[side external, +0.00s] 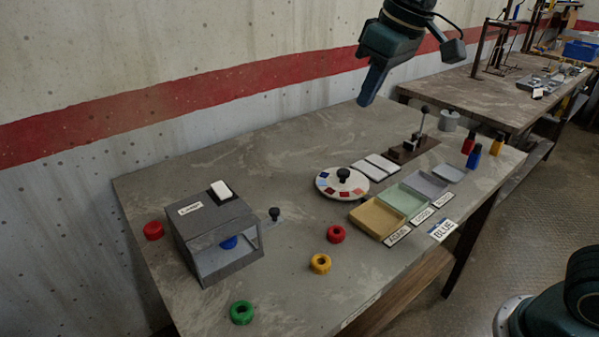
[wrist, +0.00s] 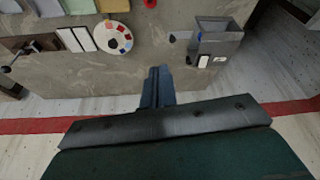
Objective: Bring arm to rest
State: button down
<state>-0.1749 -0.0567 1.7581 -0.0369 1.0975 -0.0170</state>
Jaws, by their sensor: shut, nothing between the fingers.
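My gripper (side external: 368,98) hangs high above the back edge of the table (side external: 270,160), in front of the wall. Its dark blue fingers are together, with nothing between them. In the wrist view my gripper (wrist: 159,72) points over the bare rear part of the table (wrist: 180,75). It touches nothing.
A grey box (side external: 212,240) with a blue ring inside stands at the left. Red (side external: 336,234), yellow (side external: 320,264) and green (side external: 241,312) rings lie in front. A round colour dial (side external: 328,186), coloured trays (side external: 405,202) and a lever stand (side external: 412,148) stand right. The table's back middle is clear.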

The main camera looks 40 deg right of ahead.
jog(key=s+d+f+m+t, duration=0.1)
jog(key=s+d+f, duration=0.2)
jog(key=s, duration=0.7)
jog(key=s+d+f+m, duration=0.1)
jog(key=s+d+f, duration=0.3)
jog(key=s, duration=0.6)
jog(key=shift+s+d+f+m+t+h, duration=0.15)
jog(key=shift+s+f+m+t+h, duration=0.2)
jog(key=shift+f, duration=0.3)
jog(key=shift+w, duration=0.15)
